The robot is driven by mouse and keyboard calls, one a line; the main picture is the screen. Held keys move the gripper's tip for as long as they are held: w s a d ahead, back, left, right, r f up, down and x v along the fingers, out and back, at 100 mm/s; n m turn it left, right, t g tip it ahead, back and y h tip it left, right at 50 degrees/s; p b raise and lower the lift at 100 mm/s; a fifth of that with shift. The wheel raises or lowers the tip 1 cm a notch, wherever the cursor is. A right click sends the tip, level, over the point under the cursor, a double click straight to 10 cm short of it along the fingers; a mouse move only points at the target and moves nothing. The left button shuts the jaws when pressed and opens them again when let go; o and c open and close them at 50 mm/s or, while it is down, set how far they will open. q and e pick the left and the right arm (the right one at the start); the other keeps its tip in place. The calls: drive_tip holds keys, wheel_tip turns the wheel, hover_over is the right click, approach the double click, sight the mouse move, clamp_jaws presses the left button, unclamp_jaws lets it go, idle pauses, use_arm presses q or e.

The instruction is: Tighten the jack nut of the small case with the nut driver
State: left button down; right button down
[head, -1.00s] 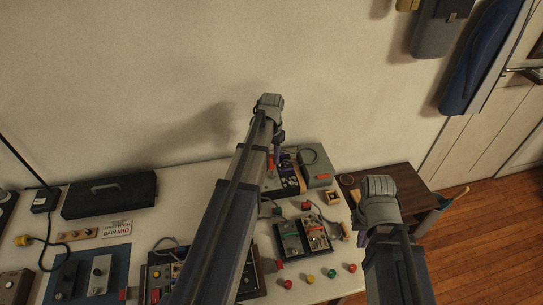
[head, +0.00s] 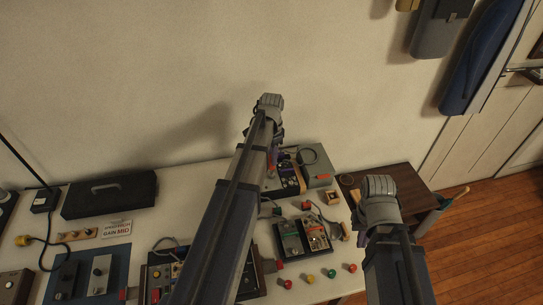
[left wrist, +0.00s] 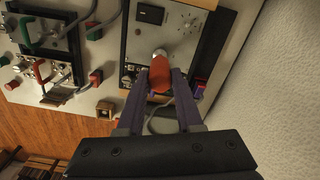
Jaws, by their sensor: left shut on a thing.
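The nut driver (left wrist: 160,76), with a red handle and a silver end, is held between the purple fingers of my left gripper (left wrist: 166,73) in the left wrist view. Its silver end is over the grey panel of a case (left wrist: 137,45); I cannot tell whether it touches a nut. In the head view the case (head: 322,177) stands at the back right of the table, and my left arm partly covers it. The left fingers are mostly hidden there. The jack nut cannot be made out.
Several red, yellow and green knobs lie near the front edge. A small wooden box (head: 333,198) is right of the case. The wall is close behind.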

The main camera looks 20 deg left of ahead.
idle(0.3)
use_arm(q)
drive_tip(key=shift+c, duration=2.4)
unclamp_jaws()
drive_tip(key=shift+r, duration=0.1)
wheel_tip(320, 180, up, 8)
drive_tip(key=p, duration=0.8)
drive_tip(key=shift+f, duration=0.2)
